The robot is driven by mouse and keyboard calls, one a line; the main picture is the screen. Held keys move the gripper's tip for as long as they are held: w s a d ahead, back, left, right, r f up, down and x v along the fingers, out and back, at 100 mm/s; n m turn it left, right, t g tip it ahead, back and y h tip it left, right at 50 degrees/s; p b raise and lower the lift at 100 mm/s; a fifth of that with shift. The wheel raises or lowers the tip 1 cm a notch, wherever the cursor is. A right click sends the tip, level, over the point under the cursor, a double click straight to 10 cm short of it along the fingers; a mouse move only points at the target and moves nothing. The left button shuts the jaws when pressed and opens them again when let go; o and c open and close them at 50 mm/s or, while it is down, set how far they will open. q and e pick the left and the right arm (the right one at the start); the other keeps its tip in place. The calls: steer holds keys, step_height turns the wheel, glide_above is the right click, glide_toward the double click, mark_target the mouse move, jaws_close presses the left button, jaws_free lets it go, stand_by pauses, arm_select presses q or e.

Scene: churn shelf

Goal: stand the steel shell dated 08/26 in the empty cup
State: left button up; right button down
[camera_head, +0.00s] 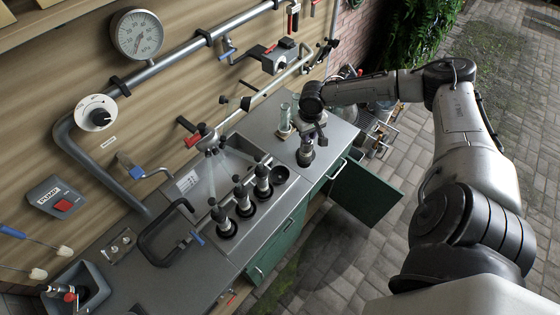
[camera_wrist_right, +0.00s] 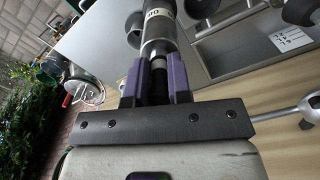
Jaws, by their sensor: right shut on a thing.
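My right gripper (camera_head: 310,136) is at the far end of the counter, shut on a grey steel shell (camera_head: 305,156) with a dark neck. The shell hangs below the gripper, close to the counter top; I cannot tell if it touches. In the right wrist view, purple fingers (camera_wrist_right: 157,88) clasp the dark neck, and the steel body (camera_wrist_right: 160,35) carries partly visible dark lettering; no date is readable. Three similar shells (camera_head: 222,222), (camera_head: 243,203), (camera_head: 262,182) stand in a row of cups along the counter's front. An empty black cup (camera_head: 279,174) is at the row's far end. My left gripper is not in view.
A sink (camera_head: 205,185) and a tap (camera_head: 207,137) lie behind the row. A glass jar (camera_head: 285,116) stands close behind the held shell. A green cabinet door (camera_head: 365,193) hangs open at the front.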

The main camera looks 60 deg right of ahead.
steer(key=w+a+f+p, duration=0.1)
steer(key=w+a+f, duration=0.4)
steer(key=w+f, duration=0.2)
step_height(320, 180, down, 2)
steer(key=shift+w+a+f+p, duration=0.25)
steer(key=shift+w+a+p, duration=0.05)
steer(key=shift+p, duration=0.1)
steer(key=shift+f, duration=0.1)
steer(key=c, duration=1)
jaws_free()
steer(key=shift+r+b, duration=0.75)
steer(key=shift+r, duration=5.35)
